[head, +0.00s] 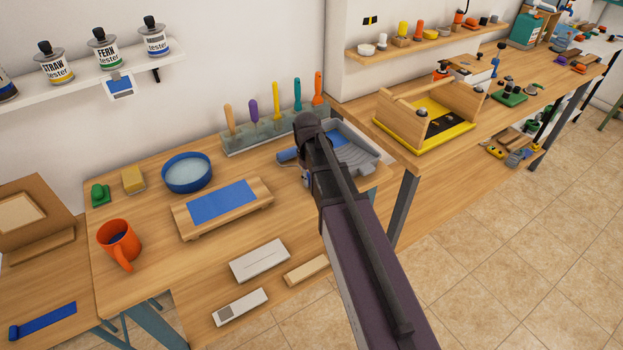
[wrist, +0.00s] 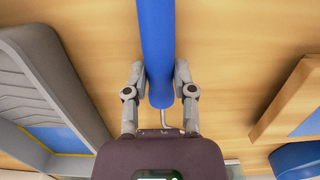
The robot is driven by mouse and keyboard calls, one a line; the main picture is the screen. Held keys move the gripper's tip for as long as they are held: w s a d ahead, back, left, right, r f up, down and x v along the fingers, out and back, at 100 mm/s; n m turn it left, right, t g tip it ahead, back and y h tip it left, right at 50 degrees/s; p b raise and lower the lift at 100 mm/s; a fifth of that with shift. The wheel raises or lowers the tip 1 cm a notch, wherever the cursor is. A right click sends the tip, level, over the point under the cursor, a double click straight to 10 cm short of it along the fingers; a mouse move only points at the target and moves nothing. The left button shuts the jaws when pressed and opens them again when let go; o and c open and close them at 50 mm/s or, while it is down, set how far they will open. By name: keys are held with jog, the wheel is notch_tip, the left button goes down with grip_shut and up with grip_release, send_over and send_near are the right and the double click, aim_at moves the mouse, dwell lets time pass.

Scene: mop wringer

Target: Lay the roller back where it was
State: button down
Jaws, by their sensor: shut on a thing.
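The blue roller (wrist: 156,45) is between the two grey fingers of my gripper (wrist: 160,85) in the wrist view, its thin metal wire at the lower end. My gripper is shut on it. In the head view a blue end of the roller (head: 288,156) shows left of my gripper (head: 305,172); my arm hides most of the jaws. The grey paint tray (head: 368,166) with blue paint is just right of it, partly behind my arm. In the wrist view the tray (wrist: 50,75) is at the left, apart from the roller. I cannot tell the roller's height above the table.
A wooden board with a blue panel (head: 222,202) and a blue bowl (head: 187,172) are left of my gripper. A rack of colourful-handled tools (head: 270,130) stands behind. An orange mug (head: 119,241) is near the left. Bare wood shows between tray and board.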

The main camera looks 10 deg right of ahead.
jog(key=shift+f, duration=0.3)
jog(key=shift+c, duration=1.8)
grip_release()
jog(key=shift+r, duration=0.2)
notch_tip(320, 180, up, 7)
jog(key=p, duration=0.6)
jog(key=shift+f+p, duration=0.1)
jog(key=shift+p, duration=0.3)
jog(key=s+d+r+n+g+h+p, duration=0.1)
jog(key=s+d+r+n, duration=0.1)
jog(key=d, duration=1.3)
jog(key=s+d+r+n+h+p, duration=0.1)
jog(key=s+d+r+n+p, duration=0.1)
jog(key=d, duration=1.2)
jog(key=shift+s+d+r+n+g, duration=0.15)
jog(key=shift+s+d+n+g, duration=0.1)
jog(key=shift+d+n+g, duration=0.2)
jog(key=shift+a, duration=0.1)
